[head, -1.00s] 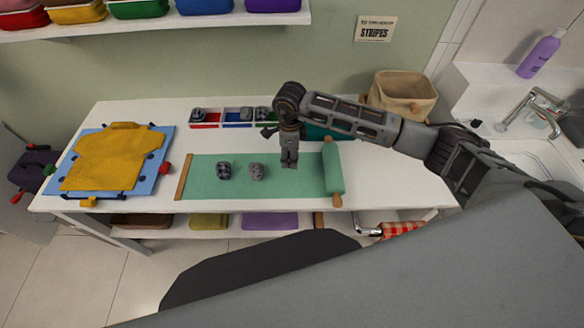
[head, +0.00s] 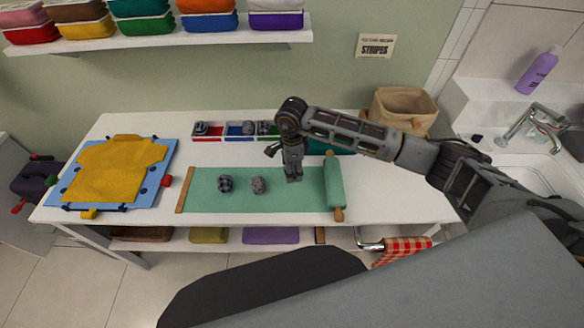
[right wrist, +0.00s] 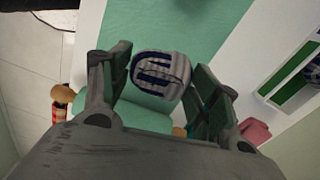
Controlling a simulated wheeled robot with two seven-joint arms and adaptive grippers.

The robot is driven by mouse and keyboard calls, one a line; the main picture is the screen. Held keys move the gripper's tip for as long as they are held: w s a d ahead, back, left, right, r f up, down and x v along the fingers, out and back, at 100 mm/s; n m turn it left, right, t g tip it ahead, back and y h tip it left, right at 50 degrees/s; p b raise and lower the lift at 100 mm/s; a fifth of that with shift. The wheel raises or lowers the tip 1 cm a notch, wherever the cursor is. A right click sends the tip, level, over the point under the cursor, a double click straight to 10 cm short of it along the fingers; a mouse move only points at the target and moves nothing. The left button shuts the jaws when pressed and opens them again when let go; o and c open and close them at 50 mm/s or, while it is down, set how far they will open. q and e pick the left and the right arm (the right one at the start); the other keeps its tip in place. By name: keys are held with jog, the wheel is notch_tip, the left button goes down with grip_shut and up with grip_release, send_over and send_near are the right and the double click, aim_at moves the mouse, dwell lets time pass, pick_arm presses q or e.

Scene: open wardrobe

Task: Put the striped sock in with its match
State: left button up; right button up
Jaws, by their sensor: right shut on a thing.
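My right gripper (head: 293,174) is over the right part of the green mat (head: 205,205), near its rolled end. In the right wrist view my right gripper (right wrist: 162,92) is shut on a balled grey sock with dark blue stripes (right wrist: 160,68). Two more balled socks lie on the mat, a dark patterned one (head: 225,184) and a greyer one (head: 258,186). Behind the mat stands a row of compartments: red (head: 215,136), blue (head: 247,136) and green, each with a balled sock. My left gripper is out of view.
A folded yellow shirt (head: 115,168) lies on a blue board at the left. A beige basket (head: 402,105) stands at the back right, near a sink. A wall sign (head: 375,46) reads "STRIPES". Coloured bins line the shelf (head: 160,43) above.

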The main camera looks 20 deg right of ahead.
jog(key=n, duration=0.4)
jog(key=shift+n, duration=0.4)
jog(key=n, duration=0.5)
jog(key=shift+s+a+r, duration=0.2)
jog(key=shift+s+a, duration=0.05)
jog(key=shift+a, duration=0.15)
jog(key=n, duration=0.4)
jog(key=shift+s+a+r, duration=0.25)
jog(key=shift+a+r, duration=0.05)
jog(key=shift+a, duration=0.05)
jog(key=n, duration=0.2)
jog(key=shift+s+r+n, duration=0.15)
jog(key=shift+r+n, duration=0.15)
jog(key=shift+s+d+r+n, duration=0.1)
jog(key=shift+r+n, duration=0.2)
jog(key=shift+n, duration=0.5)
jog(key=shift+s+d+r+n+p, duration=0.25)
jog(key=shift+r+n+p, duration=0.2)
jog(key=shift+n, duration=0.25)
jog(key=s+d+r+p, duration=0.1)
jog(key=d+r+p, duration=0.4)
jog(key=d, duration=0.2)
jog(key=shift+s+d, duration=0.15)
